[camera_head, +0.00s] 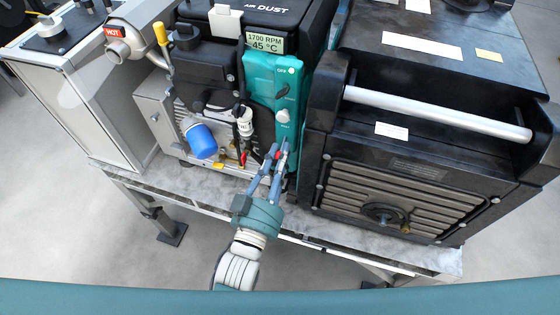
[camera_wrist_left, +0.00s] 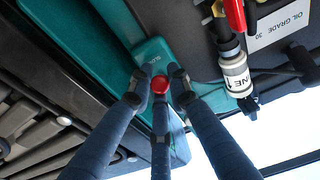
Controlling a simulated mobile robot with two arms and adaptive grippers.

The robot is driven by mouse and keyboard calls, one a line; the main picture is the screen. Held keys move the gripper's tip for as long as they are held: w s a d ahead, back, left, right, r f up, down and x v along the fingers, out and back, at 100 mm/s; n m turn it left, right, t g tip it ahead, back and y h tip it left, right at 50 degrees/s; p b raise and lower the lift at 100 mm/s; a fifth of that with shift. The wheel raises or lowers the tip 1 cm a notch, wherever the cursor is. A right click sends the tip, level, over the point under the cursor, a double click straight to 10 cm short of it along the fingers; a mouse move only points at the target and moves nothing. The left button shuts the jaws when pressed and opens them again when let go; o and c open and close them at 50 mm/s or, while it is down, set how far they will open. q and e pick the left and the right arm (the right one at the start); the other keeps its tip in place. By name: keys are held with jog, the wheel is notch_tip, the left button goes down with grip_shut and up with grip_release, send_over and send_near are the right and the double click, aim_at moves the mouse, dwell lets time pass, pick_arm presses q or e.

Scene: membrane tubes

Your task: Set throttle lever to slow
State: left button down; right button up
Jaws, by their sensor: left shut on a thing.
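A teal engine panel (camera_head: 274,90) stands at the middle of the head view, with a small display reading 1700 RPM and 45 °C above it. The throttle lever appears to be the one with the round red knob (camera_wrist_left: 160,84), low on this panel. My left gripper (camera_head: 277,152) reaches up from the front edge of the bench to the panel's lower end. In the left wrist view my left gripper's three fingers (camera_wrist_left: 157,90) are closed around the red knob. The lever's stem is hidden, and a small label beside it is partly readable. My right gripper is not in view.
A blue filter (camera_head: 200,140) and a white cylinder (camera_head: 244,121) sit left of the panel. A large black unit with a grey handle (camera_head: 430,115) stands close on the right. A yellow-tipped lever (camera_head: 160,34) rises at the upper left. The bench's front edge is narrow.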

pick_arm(q)
jog(key=shift+f+b, duration=0.3)
jog(key=shift+f, duration=0.1)
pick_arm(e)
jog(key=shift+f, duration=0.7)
pick_arm(q)
jog(key=c, duration=1.7)
grip_release()
jog(key=shift+o, duration=0.2)
jog(key=shift+w, duration=0.15)
jog(key=v, duration=1.2)
jog(key=shift+f, duration=0.25)
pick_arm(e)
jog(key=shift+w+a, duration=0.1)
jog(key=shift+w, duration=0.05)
